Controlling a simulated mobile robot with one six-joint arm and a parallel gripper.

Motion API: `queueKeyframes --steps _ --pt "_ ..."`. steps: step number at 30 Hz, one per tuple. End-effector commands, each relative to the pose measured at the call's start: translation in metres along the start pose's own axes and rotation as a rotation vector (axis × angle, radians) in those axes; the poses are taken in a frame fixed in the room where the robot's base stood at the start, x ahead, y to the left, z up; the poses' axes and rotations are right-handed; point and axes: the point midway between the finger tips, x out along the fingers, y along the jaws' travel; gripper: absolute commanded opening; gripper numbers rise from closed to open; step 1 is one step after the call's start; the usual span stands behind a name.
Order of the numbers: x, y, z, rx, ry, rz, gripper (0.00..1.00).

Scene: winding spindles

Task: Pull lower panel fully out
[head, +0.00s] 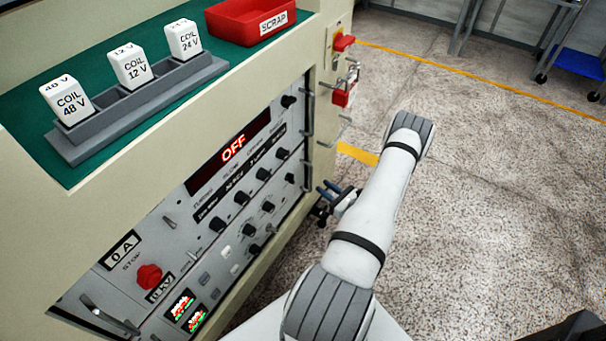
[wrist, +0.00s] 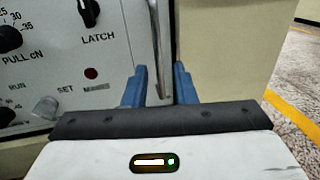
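The grey control panel (head: 240,222) is set in the front of the cream cabinet, with knobs, a red stop button and a display reading OFF. In the wrist view its right edge (wrist: 108,62) shows a LATCH knob, a PULL dial and a vertical metal handle (wrist: 158,45). My gripper (head: 329,190) is at the right edge of the panel in the head view. In the wrist view, its blue fingers (wrist: 158,80) are apart, with the handle's lower part between them and gaps visible. Whether a finger touches the handle is unclear.
Three white coil blocks (head: 130,68) stand in a grey rack on the green top, beside a red SCRAP bin (head: 248,20). A red switch and metal hooks (head: 343,85) stick out from the cabinet's side. The speckled floor (head: 480,190) to the right is clear.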

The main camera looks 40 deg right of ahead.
Motion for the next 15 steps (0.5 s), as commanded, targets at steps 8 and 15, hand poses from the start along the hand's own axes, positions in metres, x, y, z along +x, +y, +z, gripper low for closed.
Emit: queueKeyframes --steps 8,15 --pt "0.05 0.006 -0.001 -0.002 -0.001 0.016 0.25" --pt "0.074 0.007 0.0 -0.002 -0.001 0.019 0.25"
